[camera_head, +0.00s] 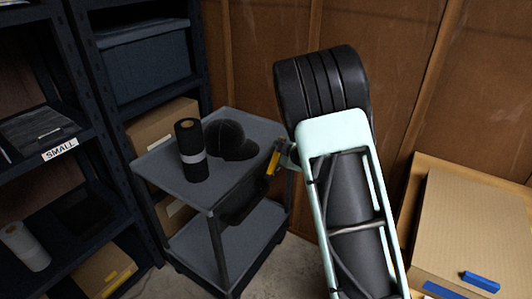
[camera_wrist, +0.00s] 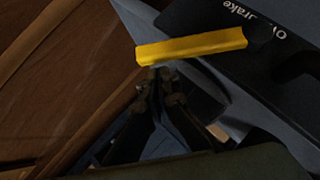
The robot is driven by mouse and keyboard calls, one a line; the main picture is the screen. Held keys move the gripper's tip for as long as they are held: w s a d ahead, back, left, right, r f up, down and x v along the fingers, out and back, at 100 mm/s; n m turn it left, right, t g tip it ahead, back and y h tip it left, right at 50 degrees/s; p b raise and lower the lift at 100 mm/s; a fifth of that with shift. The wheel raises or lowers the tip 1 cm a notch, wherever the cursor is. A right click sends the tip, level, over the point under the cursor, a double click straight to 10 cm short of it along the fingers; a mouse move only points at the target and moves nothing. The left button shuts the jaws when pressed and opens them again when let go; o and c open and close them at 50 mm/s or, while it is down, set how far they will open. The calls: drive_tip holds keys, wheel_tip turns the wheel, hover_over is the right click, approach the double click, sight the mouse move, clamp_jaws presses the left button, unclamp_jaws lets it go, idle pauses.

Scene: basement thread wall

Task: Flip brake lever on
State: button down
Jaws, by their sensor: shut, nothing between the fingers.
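The yellow brake lever (camera_wrist: 190,48) lies across the upper middle of the wrist view. Its right end meets a dark panel (camera_wrist: 240,20) with upside-down lettering, partly readable as "rake" and "O". In the head view the lever (camera_head: 272,163) is a small yellow bar at the right edge of the grey cart (camera_head: 170,173). My gripper (camera_wrist: 160,75) is shut and empty, its fingertips right by the lever's lower edge near its left end. I cannot tell whether they touch it. In the head view my arm largely hides the gripper.
A dark roll (camera_head: 189,165) and a black cap (camera_head: 230,142) sit on the cart top. Shelving (camera_head: 150,60) with bins stands at left. A cardboard box (camera_head: 475,225) with a blue item (camera_head: 481,281) is at right. The wooden wall (camera_head: 245,60) is close behind.

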drive_tip(key=shift+w+d+f, duration=0.3)
drive_tip(key=shift+w+d, duration=0.1)
drive_tip(key=shift+w, duration=0.2)
drive_tip(key=shift+d, duration=0.1)
drive_tip(key=shift+r, duration=0.1)
